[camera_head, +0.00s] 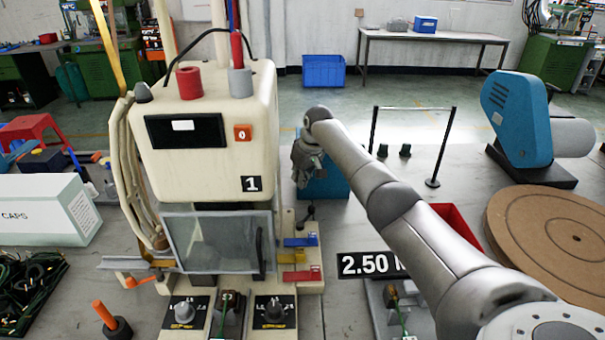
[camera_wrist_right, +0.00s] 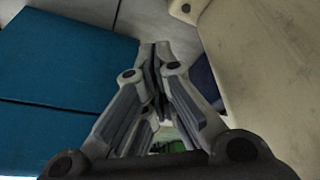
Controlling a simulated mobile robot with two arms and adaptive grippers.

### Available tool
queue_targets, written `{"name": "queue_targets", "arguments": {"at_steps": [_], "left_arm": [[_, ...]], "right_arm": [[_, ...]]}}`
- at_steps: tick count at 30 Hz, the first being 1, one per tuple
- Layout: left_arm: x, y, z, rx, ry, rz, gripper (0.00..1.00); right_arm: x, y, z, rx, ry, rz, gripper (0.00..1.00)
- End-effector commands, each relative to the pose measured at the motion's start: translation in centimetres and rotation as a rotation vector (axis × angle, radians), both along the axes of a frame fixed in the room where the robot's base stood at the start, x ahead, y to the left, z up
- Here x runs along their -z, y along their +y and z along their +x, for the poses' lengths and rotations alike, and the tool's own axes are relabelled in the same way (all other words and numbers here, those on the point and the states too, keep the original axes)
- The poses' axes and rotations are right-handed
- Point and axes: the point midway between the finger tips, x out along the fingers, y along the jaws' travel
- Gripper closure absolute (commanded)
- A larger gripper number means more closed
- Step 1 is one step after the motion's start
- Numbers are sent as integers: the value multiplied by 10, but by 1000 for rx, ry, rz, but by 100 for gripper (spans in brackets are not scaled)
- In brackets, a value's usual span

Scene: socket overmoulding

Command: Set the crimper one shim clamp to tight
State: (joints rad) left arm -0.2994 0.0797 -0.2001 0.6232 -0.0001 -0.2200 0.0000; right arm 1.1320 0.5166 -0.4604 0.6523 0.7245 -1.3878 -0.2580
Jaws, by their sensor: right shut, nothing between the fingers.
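The cream crimper marked 1 (camera_head: 205,150) stands at the left of centre in the head view, with a clear guard over its front. At its right foot are blue (camera_head: 300,241), yellow (camera_head: 292,257) and red (camera_head: 300,273) pieces and a small dark-topped post (camera_head: 306,214). I cannot tell which part is the shim clamp or its setting. My right gripper (camera_head: 302,184) points down beside the crimper's right side, above that post. In the right wrist view its fingers (camera_wrist_right: 156,60) are shut and empty, with the crimper's cream body (camera_wrist_right: 265,60) at right. My left gripper is not in view.
A blue box (camera_head: 325,180) is behind my right gripper and fills the left of the wrist view (camera_wrist_right: 60,70). A 2.50 sign (camera_head: 365,264), brown discs (camera_head: 550,235) and a white carton (camera_head: 45,210) are also on the bench.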

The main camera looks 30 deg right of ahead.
Motion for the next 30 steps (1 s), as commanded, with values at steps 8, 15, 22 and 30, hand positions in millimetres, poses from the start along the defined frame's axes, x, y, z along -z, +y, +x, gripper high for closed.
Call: {"name": "queue_targets", "arguments": {"at_steps": [8,15,22,30], "left_arm": [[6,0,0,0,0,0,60],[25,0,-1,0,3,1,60],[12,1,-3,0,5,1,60],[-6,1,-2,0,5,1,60]], "right_arm": [[29,2,9,1,2,1,100],[50,2,17,0,0,2,100],[49,-1,11,1,0,-3,100],[49,-1,-3,-2,1,-3,100]]}}
